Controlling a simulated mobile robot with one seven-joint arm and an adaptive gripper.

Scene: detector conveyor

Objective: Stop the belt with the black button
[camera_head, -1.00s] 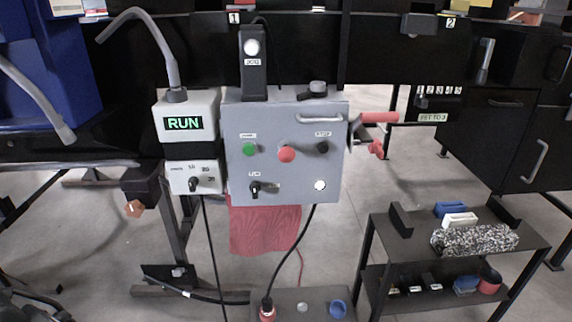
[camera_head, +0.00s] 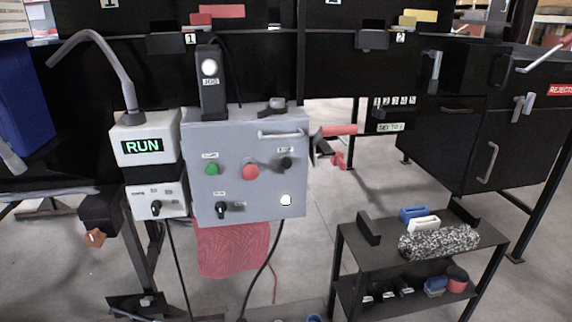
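The black button (camera_head: 286,163) sits at the upper right of the grey control box (camera_head: 245,190), under a small label that looks like STOP. A green button (camera_head: 212,169) and a larger red button (camera_head: 250,172) are to its left on the same face. The belt itself cannot be clearly made out. My gripper is not in view.
A black selector knob (camera_head: 221,207) and a white round light (camera_head: 286,200) are low on the box. A red handle (camera_head: 338,131) sticks out at its right. A dark two-shelf cart (camera_head: 345,242) stands at lower right. Grey floor lies between.

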